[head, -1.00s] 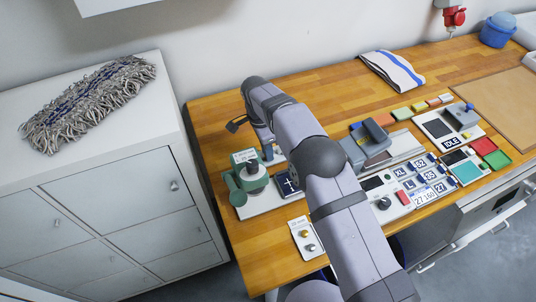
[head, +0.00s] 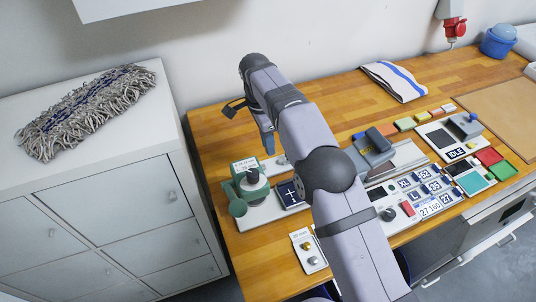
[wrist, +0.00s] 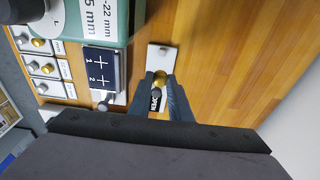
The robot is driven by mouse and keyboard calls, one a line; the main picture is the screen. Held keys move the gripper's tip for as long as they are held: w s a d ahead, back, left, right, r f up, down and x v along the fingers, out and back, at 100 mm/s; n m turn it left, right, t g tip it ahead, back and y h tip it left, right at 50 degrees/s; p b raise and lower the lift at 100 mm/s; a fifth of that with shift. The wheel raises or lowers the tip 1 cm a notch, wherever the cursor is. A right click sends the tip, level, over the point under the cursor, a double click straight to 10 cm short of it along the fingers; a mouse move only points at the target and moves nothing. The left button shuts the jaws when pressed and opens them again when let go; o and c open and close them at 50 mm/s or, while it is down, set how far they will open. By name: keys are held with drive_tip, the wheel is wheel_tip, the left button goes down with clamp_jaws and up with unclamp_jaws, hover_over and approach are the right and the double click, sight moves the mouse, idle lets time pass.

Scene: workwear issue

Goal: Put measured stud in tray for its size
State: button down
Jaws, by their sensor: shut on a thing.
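My gripper (wrist: 160,90) is shut on a small brass stud (wrist: 160,79), which shows between the fingertips in the wrist view. In the head view my gripper (head: 266,140) is above the bench behind the green press (head: 249,181); the stud cannot be made out there. A white plate (wrist: 160,56) lies on the wood beyond the fingertips. Small white trays (wrist: 30,47) with brass and silver studs show at the left of the wrist view. One white tray (head: 299,236) with a brass and a silver stud stands at the bench's front edge in the head view.
A dark blue pad with plus marks (wrist: 101,70) lies beside the press. A grey device (head: 372,150) and a panel with number labels (head: 404,205) stand to the right. Bare wood (head: 310,105) lies behind them. A cabinet (head: 105,190) stands left.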

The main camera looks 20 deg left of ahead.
drive_tip(key=shift+r, duration=1.05)
drive_tip(key=shift+w+d+r, duration=0.2)
drive_tip(key=shift+w+d, duration=0.05)
drive_tip(key=shift+d, duration=0.2)
drive_tip(key=d+r+n, duration=0.2)
drive_tip(key=d+n, duration=0.3)
drive_tip(key=d, duration=0.9)
drive_tip(key=s+d+f+n+y+p, duration=0.1)
drive_tip(key=s+d+f+n, duration=0.2)
drive_tip(key=s+d, duration=0.8)
drive_tip(key=shift+d+n, duration=0.7)
drive_tip(key=shift+d, duration=0.85)
drive_tip(key=shift+f+p, duration=1)
drive_tip(key=shift+f, duration=4)
